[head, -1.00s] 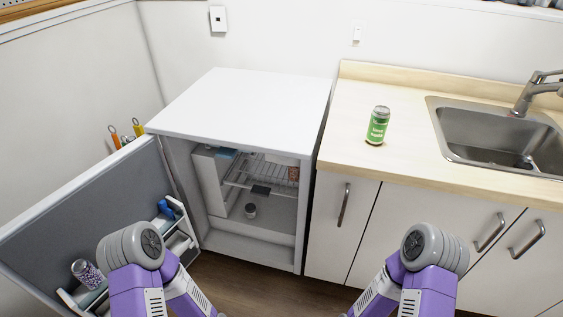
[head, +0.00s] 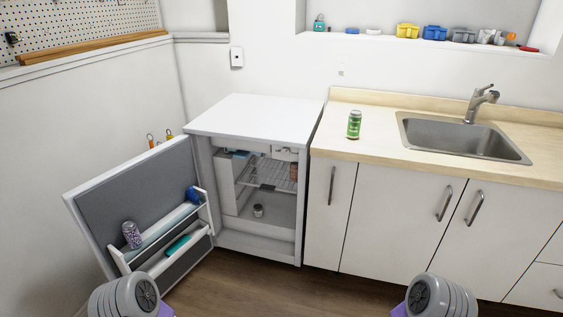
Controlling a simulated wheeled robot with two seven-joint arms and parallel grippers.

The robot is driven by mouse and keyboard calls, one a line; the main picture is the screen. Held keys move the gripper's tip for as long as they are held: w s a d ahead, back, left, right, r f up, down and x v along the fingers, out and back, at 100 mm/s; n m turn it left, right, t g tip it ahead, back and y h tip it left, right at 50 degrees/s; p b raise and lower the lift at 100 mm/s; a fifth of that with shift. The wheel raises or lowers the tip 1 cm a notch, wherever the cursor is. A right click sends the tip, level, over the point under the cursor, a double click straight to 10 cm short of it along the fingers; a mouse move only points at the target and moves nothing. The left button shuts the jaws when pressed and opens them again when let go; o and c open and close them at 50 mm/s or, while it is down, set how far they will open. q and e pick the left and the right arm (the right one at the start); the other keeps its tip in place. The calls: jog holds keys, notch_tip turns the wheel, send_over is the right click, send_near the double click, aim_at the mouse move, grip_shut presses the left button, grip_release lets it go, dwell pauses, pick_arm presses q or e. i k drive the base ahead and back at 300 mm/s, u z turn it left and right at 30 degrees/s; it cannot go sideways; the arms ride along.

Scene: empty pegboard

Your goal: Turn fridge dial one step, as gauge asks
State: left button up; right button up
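The small white fridge (head: 260,116) stands against the back wall, left of the counter. Its door (head: 125,190) is swung wide open to the left. Inside are a wire shelf (head: 272,174), a small dark-topped round thing (head: 258,210) on the floor, and a small reddish-brown item at the right of the shelf. I cannot make out a dial or gauge for certain at this size. Only rounded grey parts of my two arms show at the bottom edge; both grippers are out of view.
The door racks hold a speckled can (head: 131,234) and a blue item (head: 193,195). A green can (head: 354,124) stands on the wooden counter (head: 350,148), left of the sink (head: 465,138). The wood floor (head: 300,290) before the fridge is clear.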

aim_at(286, 150)
jog(key=u, duration=0.6)
jog(key=i, duration=0.55)
jog(key=u, duration=0.5)
jog(key=i, duration=0.8)
jog(key=z, duration=0.4)
